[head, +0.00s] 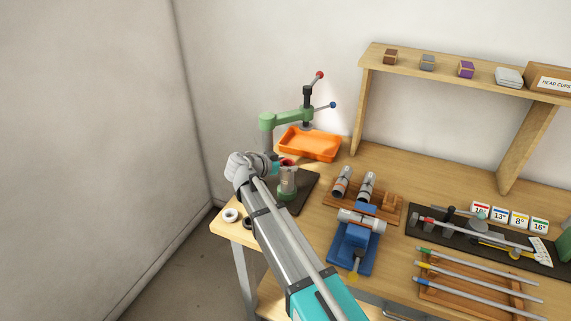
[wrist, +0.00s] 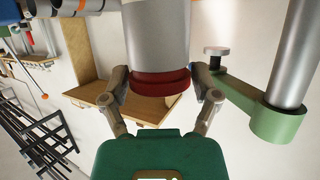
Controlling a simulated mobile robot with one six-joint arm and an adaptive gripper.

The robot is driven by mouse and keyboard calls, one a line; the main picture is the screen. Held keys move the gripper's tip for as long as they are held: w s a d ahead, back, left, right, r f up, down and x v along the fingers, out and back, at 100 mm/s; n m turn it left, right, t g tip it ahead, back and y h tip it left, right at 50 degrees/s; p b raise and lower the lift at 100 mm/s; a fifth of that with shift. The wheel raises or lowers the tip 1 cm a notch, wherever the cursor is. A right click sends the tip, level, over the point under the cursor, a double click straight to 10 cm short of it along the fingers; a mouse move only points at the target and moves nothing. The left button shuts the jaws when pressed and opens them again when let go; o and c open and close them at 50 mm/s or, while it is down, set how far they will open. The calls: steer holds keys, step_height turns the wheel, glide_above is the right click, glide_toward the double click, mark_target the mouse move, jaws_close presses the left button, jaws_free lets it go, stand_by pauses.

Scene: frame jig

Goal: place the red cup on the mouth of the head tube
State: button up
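The red cup (wrist: 160,82) is a short dark-red ring, seen in the wrist view between the fingers of my gripper (wrist: 159,80). The fingers are at its two sides and appear shut on it. The grey head tube (wrist: 155,35) is right against the cup; the wrist view is upside down, so the cup is at its upper end. Whether the cup is fully seated I cannot tell. In the head view the head tube (head: 288,182) stands upright on a dark base, with my gripper (head: 284,164) and a bit of red at its top.
A green press (head: 285,117) with red and blue knobs stands behind, next to an orange tray (head: 310,143). A blue clamp (head: 353,246) and a wooden block with grey cylinders (head: 365,200) are to the right. Dark and pale rings (head: 231,215) lie at the bench's left edge.

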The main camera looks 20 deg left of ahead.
steer(key=shift+o, duration=0.6)
steer(key=shift+r, duration=0.2)
steer(key=p+v, duration=0.5)
steer(key=v, duration=0.7)
